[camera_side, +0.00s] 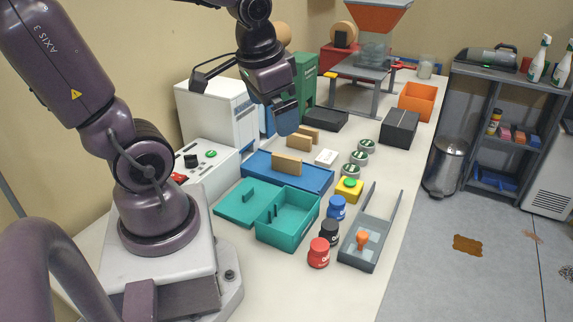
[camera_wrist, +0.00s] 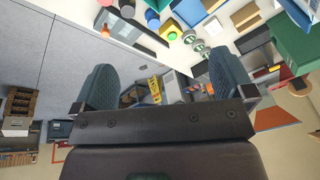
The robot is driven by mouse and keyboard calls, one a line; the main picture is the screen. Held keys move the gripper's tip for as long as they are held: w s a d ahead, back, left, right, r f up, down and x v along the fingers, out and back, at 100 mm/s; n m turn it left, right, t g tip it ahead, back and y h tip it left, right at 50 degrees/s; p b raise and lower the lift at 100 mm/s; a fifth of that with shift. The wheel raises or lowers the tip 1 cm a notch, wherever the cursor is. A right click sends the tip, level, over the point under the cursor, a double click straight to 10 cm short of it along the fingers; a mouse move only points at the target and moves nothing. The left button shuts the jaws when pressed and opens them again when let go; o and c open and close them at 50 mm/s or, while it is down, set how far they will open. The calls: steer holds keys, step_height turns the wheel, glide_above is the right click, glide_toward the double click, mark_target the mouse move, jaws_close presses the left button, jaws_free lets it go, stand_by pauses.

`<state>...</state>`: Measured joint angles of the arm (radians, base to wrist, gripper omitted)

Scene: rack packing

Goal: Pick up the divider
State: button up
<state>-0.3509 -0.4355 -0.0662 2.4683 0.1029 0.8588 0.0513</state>
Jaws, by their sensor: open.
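No part is clearly marked as the divider. Small upright teal pieces (camera_side: 271,212) show in the teal box (camera_side: 290,233), and another stands on the flat teal panel (camera_side: 236,210) beside it; I cannot tell whether one is the divider. Two upright wooden slabs stand nearby: one (camera_side: 287,163) on the blue tray (camera_side: 314,181), the other (camera_side: 309,134) behind it. My gripper (camera_side: 287,119) hangs above the back of the table, well above and behind the teal box. In the wrist view my gripper (camera_wrist: 165,85) has its fingers wide apart with nothing between them.
Red (camera_side: 319,254), black (camera_side: 329,233) and blue (camera_side: 336,208) jars stand right of the teal box, beside a grey tray (camera_side: 356,259). A yellow block with a green button (camera_side: 349,190) and several green-topped tins (camera_side: 359,158) stand behind. The front right tabletop is clear.

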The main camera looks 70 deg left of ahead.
steer(key=a+f+m+g+y, duration=0.1)
steer(key=a+f+m+g, duration=0.2)
steer(key=a+f+m, duration=0.65)
steer(key=m+t, duration=0.4)
steer(key=m, duration=1.4)
glide_toward(286, 157)
steer(key=shift+m+y, duration=0.25)
steer(key=shift+y, duration=0.05)
steer(key=shift+d+x, duration=0.1)
steer(key=shift+x, duration=2.95)
steer(key=shift+d+x, duration=0.15)
steer(key=shift+x, duration=2.9)
steer(key=c, duration=0.6)
